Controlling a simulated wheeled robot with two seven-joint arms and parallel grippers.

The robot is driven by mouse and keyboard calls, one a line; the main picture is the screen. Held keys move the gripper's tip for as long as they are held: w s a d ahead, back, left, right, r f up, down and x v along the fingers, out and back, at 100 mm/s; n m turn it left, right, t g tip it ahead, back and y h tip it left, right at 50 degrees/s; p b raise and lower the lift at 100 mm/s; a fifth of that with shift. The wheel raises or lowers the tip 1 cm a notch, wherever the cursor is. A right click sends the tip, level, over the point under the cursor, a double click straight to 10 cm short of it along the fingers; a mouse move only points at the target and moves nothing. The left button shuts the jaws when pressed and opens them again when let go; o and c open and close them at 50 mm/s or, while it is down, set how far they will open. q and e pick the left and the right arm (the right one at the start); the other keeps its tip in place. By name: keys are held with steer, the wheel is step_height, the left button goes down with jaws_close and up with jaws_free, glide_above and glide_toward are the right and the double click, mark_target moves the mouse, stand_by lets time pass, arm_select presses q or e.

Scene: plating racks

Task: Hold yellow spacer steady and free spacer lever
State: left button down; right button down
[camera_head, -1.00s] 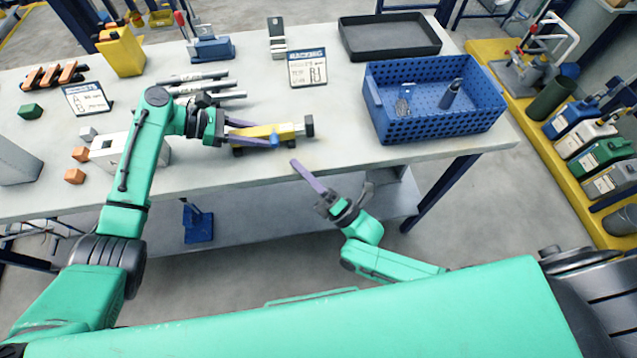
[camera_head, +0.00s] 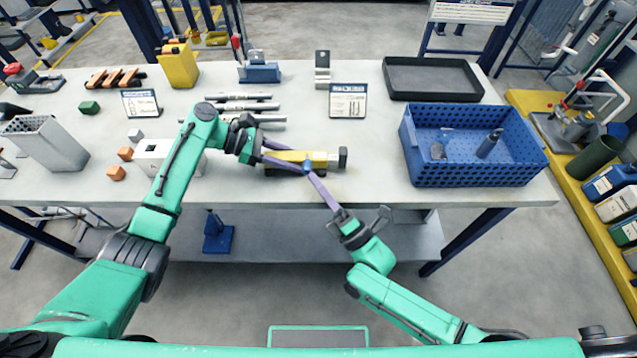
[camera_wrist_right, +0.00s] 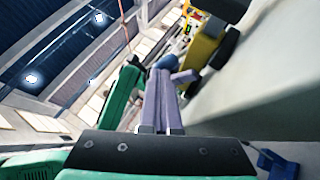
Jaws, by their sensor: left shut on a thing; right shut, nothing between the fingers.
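The yellow spacer (camera_head: 318,156) lies on the table, with a dark knob (camera_head: 343,157) at its right end. My left gripper (camera_head: 290,155), with purple fingers, is shut on the spacer from the left. The small blue lever (camera_head: 307,166) is on the spacer's near side. My right gripper (camera_head: 312,177) is shut and empty; its fingertips are at the lever, but I cannot tell whether they touch it. In the right wrist view, the closed purple fingers (camera_wrist_right: 163,90) point at the blue lever (camera_wrist_right: 166,62), with the yellow spacer (camera_wrist_right: 202,46) to the right.
A blue perforated crate (camera_head: 462,174) holding small items stands to the right, with a black tray (camera_head: 432,79) behind it. The table's front edge is close by.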

steer(key=shift+r, duration=0.2)
step_height(320, 180, up, 2)
steer(key=m+h, duration=0.2)
steer(key=shift+w+r+m+g+h, duration=0.2)
steer(key=shift+m+g+h, duration=0.1)
steer(key=shift+m+g, duration=0.1)
steer(key=shift+w+r+m+g+h, duration=0.2)
steer(key=shift+r+m+g+h, duration=0.15)
steer(key=shift+r+m+g, duration=0.1)
steer(key=shift+w+r+m+g+h, duration=0.2)
steer(key=shift+r+m+g+h, duration=0.15)
steer(key=shift+r+g, duration=0.1)
steer(key=shift+w+r+m+g+h, duration=0.55)
steer(key=shift+w+r+m+g, duration=0.25)
steer(key=shift+r+g, duration=0.3)
steer(key=shift+w+r+m+g+h, duration=0.55)
steer(key=shift+w+r+m+g, duration=0.2)
steer(key=shift+r+g, duration=0.3)
step_height(320, 180, up, 10)
